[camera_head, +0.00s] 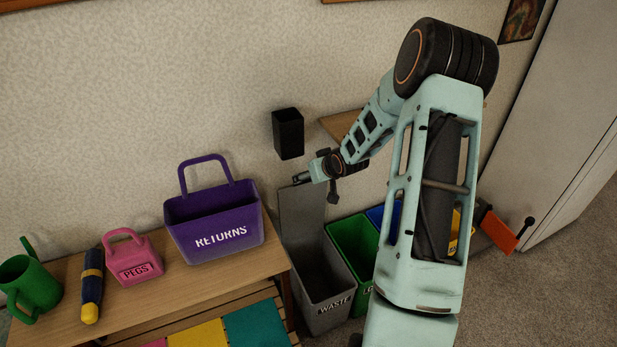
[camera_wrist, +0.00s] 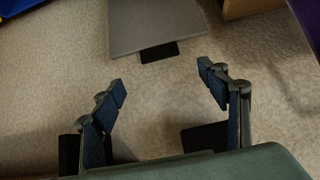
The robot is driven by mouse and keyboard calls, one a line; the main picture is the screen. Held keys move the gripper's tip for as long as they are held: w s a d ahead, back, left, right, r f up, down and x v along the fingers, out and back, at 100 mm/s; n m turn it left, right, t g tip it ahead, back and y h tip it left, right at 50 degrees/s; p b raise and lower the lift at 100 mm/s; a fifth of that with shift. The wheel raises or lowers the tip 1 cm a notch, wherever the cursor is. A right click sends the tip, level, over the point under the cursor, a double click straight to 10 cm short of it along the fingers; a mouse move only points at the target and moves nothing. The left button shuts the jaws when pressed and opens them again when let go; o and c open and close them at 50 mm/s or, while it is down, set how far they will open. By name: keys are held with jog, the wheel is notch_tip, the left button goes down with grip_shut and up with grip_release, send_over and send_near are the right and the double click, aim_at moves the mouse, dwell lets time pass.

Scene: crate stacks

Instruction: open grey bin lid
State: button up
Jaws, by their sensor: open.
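The grey bin (camera_head: 325,307) labelled WASTE stands on the floor to the right of the wooden bench. Its grey lid (camera_head: 303,215) is raised, standing roughly upright at the back near the wall, and the bin's inside shows. In the wrist view the lid (camera_wrist: 155,22) is at the top, with a dark tab (camera_wrist: 158,53) on its edge. My gripper (camera_head: 300,179) is at the lid's upper edge in the head view. In the wrist view my gripper (camera_wrist: 162,82) is open and empty, its fingertips apart from the tab.
A green bin (camera_head: 353,240) and a blue bin stand right of the grey one, partly behind my arm. A black wall holder (camera_head: 288,134) and wooden shelf (camera_head: 341,124) are close to my gripper. A purple RETURNS basket (camera_head: 213,222) sits on the bench (camera_head: 190,290).

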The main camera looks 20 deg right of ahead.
jog(key=shift+v, duration=1.1)
